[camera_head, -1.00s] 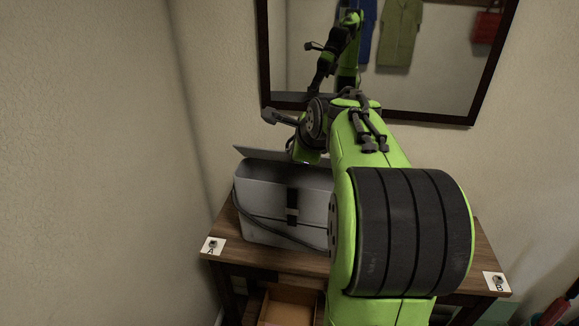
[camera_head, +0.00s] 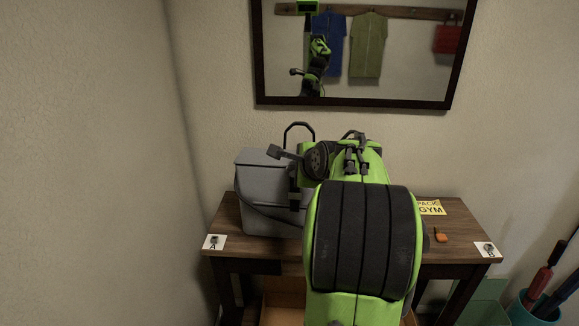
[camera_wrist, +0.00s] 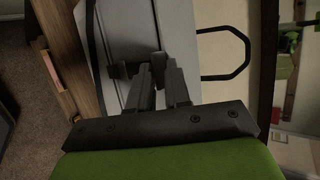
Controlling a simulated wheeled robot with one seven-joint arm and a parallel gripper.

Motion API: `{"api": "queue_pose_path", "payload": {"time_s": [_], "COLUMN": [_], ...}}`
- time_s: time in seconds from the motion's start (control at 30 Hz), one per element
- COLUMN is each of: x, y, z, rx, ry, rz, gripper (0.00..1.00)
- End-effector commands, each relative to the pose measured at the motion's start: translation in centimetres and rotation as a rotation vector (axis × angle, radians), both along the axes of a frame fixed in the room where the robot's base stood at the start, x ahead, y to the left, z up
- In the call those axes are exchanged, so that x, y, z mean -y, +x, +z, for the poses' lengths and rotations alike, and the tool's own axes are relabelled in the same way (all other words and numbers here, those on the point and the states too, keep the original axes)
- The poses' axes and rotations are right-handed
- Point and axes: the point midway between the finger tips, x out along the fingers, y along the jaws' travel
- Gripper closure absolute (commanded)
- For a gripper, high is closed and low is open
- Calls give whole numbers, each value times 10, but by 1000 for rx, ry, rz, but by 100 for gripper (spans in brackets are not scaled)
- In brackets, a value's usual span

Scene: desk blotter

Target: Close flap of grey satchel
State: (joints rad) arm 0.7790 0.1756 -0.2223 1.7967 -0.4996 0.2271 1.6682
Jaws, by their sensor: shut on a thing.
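The grey satchel (camera_head: 265,180) stands upright on the left part of the desk. Its flap (camera_head: 258,157) lies over the top, and its black carry handle (camera_head: 298,130) stands up behind. The satchel (camera_wrist: 122,30) and handle (camera_wrist: 228,52) also show in the wrist view. My gripper (camera_wrist: 160,66) is at the satchel's front upper edge, beside a dark buckle strap (camera_wrist: 117,71). It is shut on the flap near that strap; the exact grip is partly hidden by the fingers. In the head view my arm covers the satchel's right side, and the fingertips are hidden.
The wooden desk (camera_head: 222,218) has picture cards (camera_head: 214,242) at its front corners. A yellow note (camera_head: 431,207) and a small orange item (camera_head: 441,238) lie on the right. A framed mirror (camera_head: 390,75) hangs behind. A teal bin (camera_head: 525,308) stands at lower right.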

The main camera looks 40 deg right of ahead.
Motion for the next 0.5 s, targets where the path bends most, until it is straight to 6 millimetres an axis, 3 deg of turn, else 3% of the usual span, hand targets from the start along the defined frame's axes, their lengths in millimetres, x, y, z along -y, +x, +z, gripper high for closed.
{"api": "queue_pose_path", "payload": {"time_s": [0.5], "x": [3], "y": [1], "z": [-9], "rx": [-9], "ry": [14], "rz": [10], "gripper": [100]}}
